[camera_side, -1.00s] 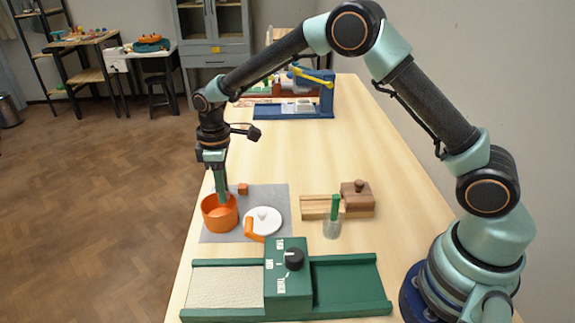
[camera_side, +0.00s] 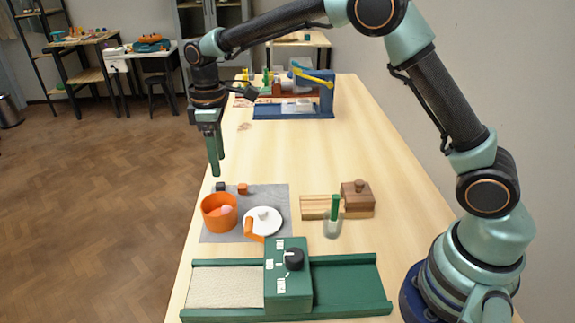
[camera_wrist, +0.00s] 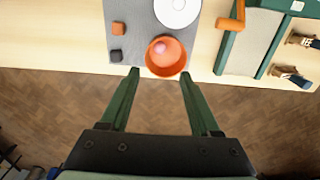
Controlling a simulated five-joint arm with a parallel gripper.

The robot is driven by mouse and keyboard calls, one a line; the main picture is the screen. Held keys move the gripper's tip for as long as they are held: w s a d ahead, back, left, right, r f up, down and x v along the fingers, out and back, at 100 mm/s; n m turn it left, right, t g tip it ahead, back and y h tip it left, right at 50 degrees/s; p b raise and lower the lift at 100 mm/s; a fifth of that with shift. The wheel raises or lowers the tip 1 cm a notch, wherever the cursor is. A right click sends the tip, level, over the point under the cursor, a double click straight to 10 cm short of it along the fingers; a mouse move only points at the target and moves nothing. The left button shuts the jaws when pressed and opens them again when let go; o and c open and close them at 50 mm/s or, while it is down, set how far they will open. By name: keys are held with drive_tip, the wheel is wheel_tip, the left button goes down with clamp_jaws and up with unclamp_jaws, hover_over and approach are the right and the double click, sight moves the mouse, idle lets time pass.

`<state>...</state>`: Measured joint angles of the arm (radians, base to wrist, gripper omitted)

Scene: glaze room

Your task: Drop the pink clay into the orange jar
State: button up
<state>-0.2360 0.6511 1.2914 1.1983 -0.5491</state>
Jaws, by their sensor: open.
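The orange jar (camera_side: 219,222) stands open on a grey mat near the left edge of the table. The pink clay (camera_side: 227,210) lies inside the jar, and it also shows in the wrist view (camera_wrist: 161,48) within the jar's rim (camera_wrist: 176,70). My gripper (camera_side: 214,172) is open and empty, above and a little behind the jar in the side view. In the wrist view the two green fingers (camera_wrist: 158,72) are spread wide with nothing between them.
A white lid (camera_side: 263,221) lies on the grey mat (camera_side: 280,195) with an orange cube (camera_side: 243,189) and a dark cube (camera_side: 220,187). A green machine (camera_side: 288,285) is in front. The table behind is mostly clear.

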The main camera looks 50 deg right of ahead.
wheel_tip(320, 180, up, 3)
drive_tip(key=shift+r, duration=0.2)
drive_tip(key=s+d+r+m+t, duration=0.3)
drive_tip(key=s+d+r+m, duration=0.1)
drive_tip(key=s+d+r, duration=0.4)
drive_tip(key=s+d+f+m+t, duration=0.1)
drive_tip(key=s+d+m, duration=0.1)
drive_tip(key=s, duration=0.4)
drive_tip(key=s+d+m+t, duration=0.1)
drive_tip(key=s+m, duration=0.2)
drive_tip(key=s, duration=0.3)
drive_tip(key=shift+s+d+f+t, duration=0.3)
drive_tip(key=shift+s+d+f, duration=0.05)
drive_tip(key=shift+d+f, duration=0.05)
